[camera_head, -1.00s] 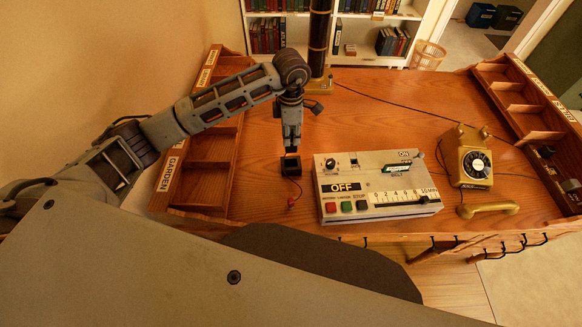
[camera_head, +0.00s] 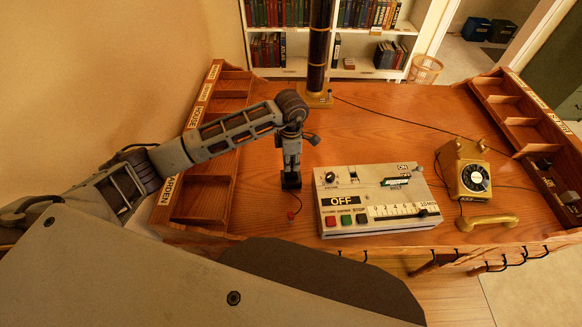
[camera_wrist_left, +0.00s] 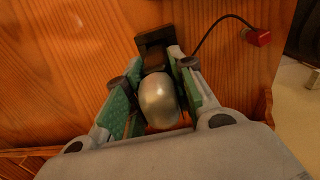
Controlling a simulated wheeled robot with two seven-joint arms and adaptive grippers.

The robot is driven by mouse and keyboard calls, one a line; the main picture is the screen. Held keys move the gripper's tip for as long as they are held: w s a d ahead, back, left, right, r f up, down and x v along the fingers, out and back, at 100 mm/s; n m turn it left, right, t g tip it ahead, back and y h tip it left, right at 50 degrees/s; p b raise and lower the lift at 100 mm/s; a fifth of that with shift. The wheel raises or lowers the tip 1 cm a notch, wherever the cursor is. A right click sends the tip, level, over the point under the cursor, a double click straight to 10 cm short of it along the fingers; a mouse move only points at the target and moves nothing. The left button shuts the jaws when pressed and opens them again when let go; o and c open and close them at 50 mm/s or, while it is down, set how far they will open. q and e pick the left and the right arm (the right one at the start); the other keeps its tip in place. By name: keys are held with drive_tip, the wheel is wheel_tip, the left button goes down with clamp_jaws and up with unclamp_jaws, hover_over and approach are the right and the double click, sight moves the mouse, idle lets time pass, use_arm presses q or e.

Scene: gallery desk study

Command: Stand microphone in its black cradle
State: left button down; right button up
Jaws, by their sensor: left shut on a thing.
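The microphone's rounded silver head (camera_wrist_left: 158,100) sits between the green pads of my left gripper (camera_wrist_left: 153,85) in the left wrist view. My left gripper (camera_head: 291,168) is shut on it and points down in the head view. The black cradle (camera_head: 291,182) is on the desk directly under the fingertips; it also shows just beyond the microphone in the left wrist view (camera_wrist_left: 153,40). The microphone's lower end is hidden, so I cannot tell how far it is inside the cradle. My right gripper is not in view.
A dark cable ends in a red plug (camera_head: 291,215) beside the cradle. A grey recorder (camera_head: 350,220) stands close on the right, with a yellow telephone (camera_head: 470,170) beyond. Wooden compartments (camera_head: 205,195) line the left; a dark column (camera_head: 318,50) rises behind.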

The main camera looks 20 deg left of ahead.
use_arm(q)
drive_tip(key=shift+f, duration=1.9)
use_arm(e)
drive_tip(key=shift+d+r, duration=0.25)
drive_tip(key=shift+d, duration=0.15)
use_arm(q)
drive_tip(key=shift+f, duration=0.1)
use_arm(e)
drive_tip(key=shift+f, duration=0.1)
use_arm(q)
drive_tip(key=c, duration=1.2)
unclamp_jaws()
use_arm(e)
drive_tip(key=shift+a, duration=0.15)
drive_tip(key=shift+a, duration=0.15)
use_arm(q)
drive_tip(key=shift+p, duration=0.3)
